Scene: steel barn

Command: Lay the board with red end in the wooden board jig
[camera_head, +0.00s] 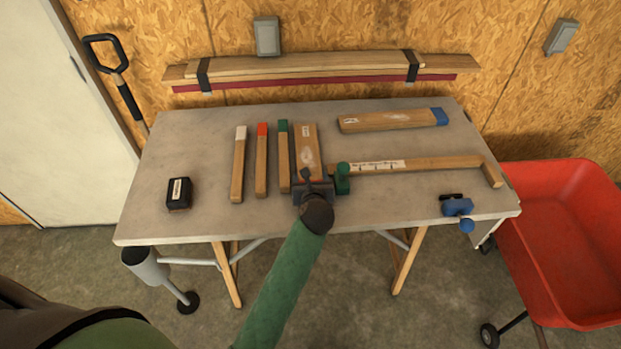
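The board with red end (262,165) lies on the table between a white-ended board (239,170) and a green-ended board (284,160), its red end away from me. The wooden board jig (430,163) appears to be the long labelled strip at the right, with a short cross block (492,173) at its right end. My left gripper (314,188) is over the near end of a wide plain board (306,145), right of the red-ended board and apart from it. Its fingers are too small and covered to read. My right gripper is out of view.
A green object (342,180) stands beside my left gripper at the strip's left end. A blue-ended board (393,121) lies at the back, a blue clamp-like tool (458,207) at front right, a black box (179,193) at left. A red wheelbarrow (565,245) stands right of the table (205,140).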

